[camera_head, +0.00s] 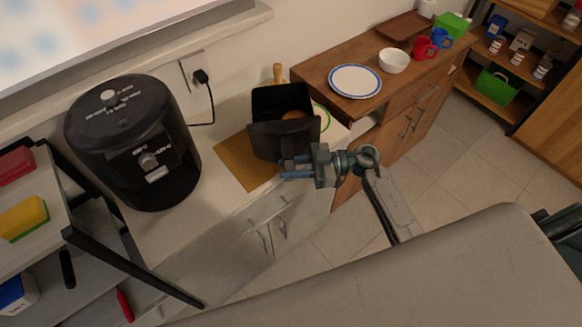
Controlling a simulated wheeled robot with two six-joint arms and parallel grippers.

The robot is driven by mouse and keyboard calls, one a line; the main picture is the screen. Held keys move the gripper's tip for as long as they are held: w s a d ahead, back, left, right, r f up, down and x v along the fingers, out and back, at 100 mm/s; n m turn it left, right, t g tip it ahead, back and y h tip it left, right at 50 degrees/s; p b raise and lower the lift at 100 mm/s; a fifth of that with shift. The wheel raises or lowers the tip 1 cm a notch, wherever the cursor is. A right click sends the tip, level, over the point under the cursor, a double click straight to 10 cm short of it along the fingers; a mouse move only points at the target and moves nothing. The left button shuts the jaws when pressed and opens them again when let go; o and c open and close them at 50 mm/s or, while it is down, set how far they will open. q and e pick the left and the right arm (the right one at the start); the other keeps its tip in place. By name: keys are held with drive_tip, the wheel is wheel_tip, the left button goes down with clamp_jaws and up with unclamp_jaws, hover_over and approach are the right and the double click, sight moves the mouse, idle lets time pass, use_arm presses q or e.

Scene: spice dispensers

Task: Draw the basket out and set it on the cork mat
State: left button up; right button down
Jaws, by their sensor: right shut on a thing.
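The black basket (285,138) is out of the black air fryer (130,140) and stands apart from it, to its right. Something orange-brown (294,115) shows inside it. The basket is over the right part of the tan cork mat (240,166), roughly upright; I cannot tell whether its base touches the mat. My right gripper (288,172) is at the basket's lower front, shut on the basket, with the gripped part hidden by the fingers. My left gripper is not in view.
A wooden pepper mill-like top (278,73) and a green-rimmed round thing (323,118) are behind the basket. A wooden cabinet (330,62) to the right holds a plate (355,81) and bowl (394,60). A shelf with sponges (24,218) is at left.

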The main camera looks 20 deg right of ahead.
drive_tip(key=shift+w+f+n+g+b, duration=0.1)
drive_tip(key=shift+w+n+g+b, duration=0.1)
drive_tip(key=shift+n+g+b, duration=0.45)
drive_tip(key=n+g+b, duration=0.1)
drive_tip(key=n+g, duration=0.1)
drive_tip(key=g, duration=0.1)
drive_tip(key=shift+g+y+b, duration=0.3)
drive_tip(key=shift+g+y, duration=0.05)
drive_tip(key=shift+y, duration=0.05)
drive_tip(key=n+g+b, duration=0.2)
drive_tip(key=n+g, duration=0.1)
drive_tip(key=g, duration=0.1)
drive_tip(key=shift+g+h+b, duration=0.3)
drive_tip(key=shift+h, duration=0.1)
drive_tip(key=shift+d+f+b, duration=0.1)
drive_tip(key=shift+f+b, duration=1.45)
drive_tip(key=shift+f, duration=0.85)
drive_tip(key=c, duration=1.1)
unclamp_jaws()
drive_tip(key=shift+s, duration=0.1)
drive_tip(key=shift+d+f, duration=0.1)
